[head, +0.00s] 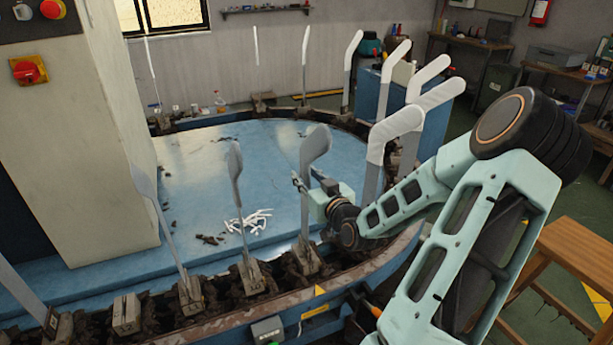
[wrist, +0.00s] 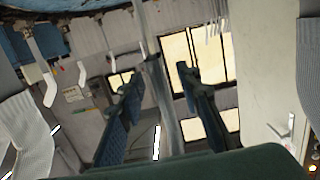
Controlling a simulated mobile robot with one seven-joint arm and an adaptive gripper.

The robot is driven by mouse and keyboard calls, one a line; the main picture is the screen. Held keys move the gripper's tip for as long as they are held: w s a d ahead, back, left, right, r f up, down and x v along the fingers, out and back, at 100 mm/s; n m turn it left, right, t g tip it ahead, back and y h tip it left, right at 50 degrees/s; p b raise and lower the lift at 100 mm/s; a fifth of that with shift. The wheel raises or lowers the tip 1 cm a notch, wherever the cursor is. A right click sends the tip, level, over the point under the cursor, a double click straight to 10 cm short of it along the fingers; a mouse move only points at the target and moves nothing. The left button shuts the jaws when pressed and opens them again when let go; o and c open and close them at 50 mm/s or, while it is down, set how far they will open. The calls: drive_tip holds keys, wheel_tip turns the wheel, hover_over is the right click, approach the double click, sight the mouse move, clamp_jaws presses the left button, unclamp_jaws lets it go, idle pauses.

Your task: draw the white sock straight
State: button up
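White socks with bent toe ends sit on boards at the right of the ring in the head view; the nearest white sock (head: 392,135) is just right of my wrist. A white knitted sock (wrist: 28,140) also shows at the left edge of the wrist view. My gripper (head: 299,183) is at the grey, bare-looking board (head: 316,145), level with its narrow shaft. In the wrist view my gripper (wrist: 157,82) has its two fingers apart, with a grey upright shaft (wrist: 158,105) between them and gaps on both sides. I cannot tell which sock the task means.
Bare grey boards (head: 235,172) stand left along the blue ring (head: 350,287). More socked boards (head: 437,94) stand close behind my arm. White scraps (head: 248,221) lie on the blue platform (head: 195,165). A beige machine column (head: 90,130) is left; a wooden stool (head: 572,260) is right.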

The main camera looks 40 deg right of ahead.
drive_tip(key=shift+r, duration=0.1)
idle(0.5)
drive_tip(key=f+p+v, duration=0.1)
drive_tip(key=v, duration=0.8)
idle(0.4)
